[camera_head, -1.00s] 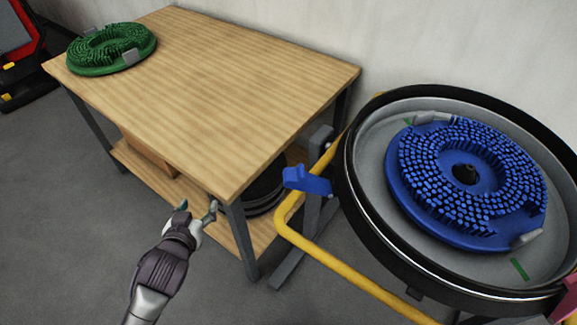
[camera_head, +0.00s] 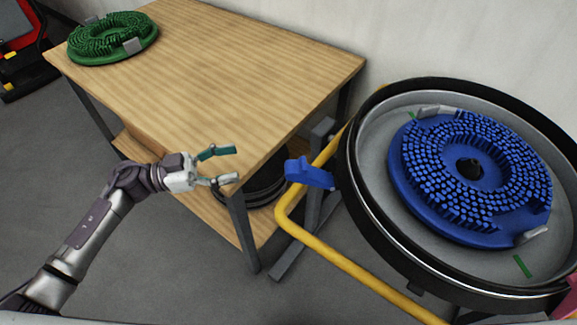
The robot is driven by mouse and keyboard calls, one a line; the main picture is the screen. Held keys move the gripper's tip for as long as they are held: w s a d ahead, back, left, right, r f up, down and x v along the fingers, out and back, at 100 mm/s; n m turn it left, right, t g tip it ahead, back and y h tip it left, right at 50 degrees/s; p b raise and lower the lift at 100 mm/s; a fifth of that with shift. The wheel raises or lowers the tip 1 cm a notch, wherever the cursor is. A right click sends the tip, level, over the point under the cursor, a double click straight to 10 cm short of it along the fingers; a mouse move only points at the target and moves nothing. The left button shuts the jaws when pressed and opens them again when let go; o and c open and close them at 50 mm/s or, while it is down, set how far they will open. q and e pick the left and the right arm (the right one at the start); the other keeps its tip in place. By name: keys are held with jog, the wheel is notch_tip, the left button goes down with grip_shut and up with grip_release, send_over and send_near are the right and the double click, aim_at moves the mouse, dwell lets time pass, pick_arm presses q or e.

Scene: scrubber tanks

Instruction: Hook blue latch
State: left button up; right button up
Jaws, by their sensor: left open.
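The blue latch (camera_head: 308,173) sticks out to the left from the rim of the round black tank (camera_head: 357,203), above a yellow tubular frame. My left gripper (camera_head: 229,165) is open and empty, with its fingers pointing right toward the latch. It is left of the latch, apart from it, and appears in front of the table's near right corner. A blue round brush (camera_head: 408,190) lies inside the tank. My right gripper is not in view.
A wooden table (camera_head: 240,70) stands behind my left gripper, with a green round brush (camera_head: 113,38) on top. Dark round items (camera_head: 262,188) sit on its lower shelf. The yellow frame (camera_head: 335,257) runs below the latch. Grey floor is open at the lower middle.

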aim_at(285, 169)
pick_arm(q)
jog(key=d, duration=0.4)
jog(key=d+g+p, duration=0.1)
jog(key=d, duration=0.3)
jog(key=d+f+g, duration=0.1)
jog(key=d, duration=0.3)
jog(key=shift+s+d+m+p, duration=0.25)
jog(key=shift+d+m+p, duration=0.1)
jog(key=shift+d+m, duration=0.05)
jog(key=shift+r, duration=0.1)
grip_shut()
